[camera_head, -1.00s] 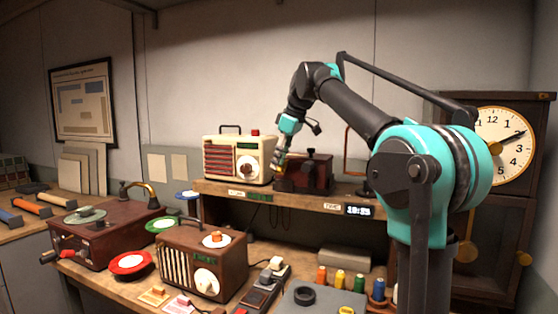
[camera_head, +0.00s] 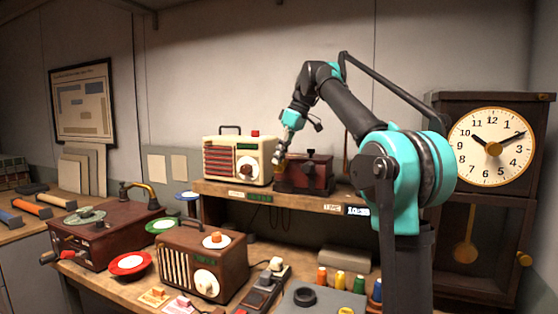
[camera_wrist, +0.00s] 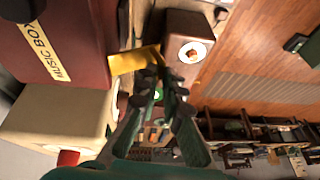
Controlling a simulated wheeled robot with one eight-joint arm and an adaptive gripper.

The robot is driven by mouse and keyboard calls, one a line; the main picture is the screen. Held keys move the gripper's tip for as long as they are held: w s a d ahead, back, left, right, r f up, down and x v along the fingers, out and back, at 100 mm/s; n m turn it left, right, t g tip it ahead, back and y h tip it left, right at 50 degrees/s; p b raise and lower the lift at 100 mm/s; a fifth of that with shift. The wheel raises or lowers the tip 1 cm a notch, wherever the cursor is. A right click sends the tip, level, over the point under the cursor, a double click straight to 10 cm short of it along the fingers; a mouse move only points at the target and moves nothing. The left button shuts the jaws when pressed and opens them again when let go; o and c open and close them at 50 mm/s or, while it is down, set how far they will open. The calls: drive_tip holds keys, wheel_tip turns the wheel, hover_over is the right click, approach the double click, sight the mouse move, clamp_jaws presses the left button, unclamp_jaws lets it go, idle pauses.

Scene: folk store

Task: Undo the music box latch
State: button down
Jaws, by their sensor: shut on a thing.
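The music box (camera_head: 316,174) is a dark red wooden box on the raised shelf, right of the cream radio. In the wrist view its dark red side (camera_wrist: 75,40) fills the upper left, with a "MUSIC BOX" label. A yellow brass latch (camera_wrist: 127,61) sticks out from the box's edge. My gripper (camera_head: 280,163) is at the box's left end in the head view. In the wrist view my gripper (camera_wrist: 160,74) is shut on the latch at its outer end. The fingertips cover part of it, and the latch's fastening to the box is hard to see.
The cream radio (camera_head: 240,157) stands close on the left of my gripper. A brown radio (camera_head: 201,262) and a dark red gramophone (camera_head: 100,240) stand on the lower bench. A pendulum clock (camera_head: 490,148) is at the right. Space above the shelf is open.

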drive_tip(key=shift+w+d+r+g+y, duration=0.1)
drive_tip(key=shift+w+r+g+y, duration=0.15)
drive_tip(key=shift+g, duration=0.4)
drive_tip(key=shift+w+d+r+g+y, duration=0.15)
drive_tip(key=shift+r+g+y, duration=0.2)
drive_tip(key=shift+g, duration=0.3)
drive_tip(key=shift+m, duration=0.3)
drive_tip(key=c, duration=1.7)
unclamp_jaws()
drive_tip(key=shift+s+a, duration=0.1)
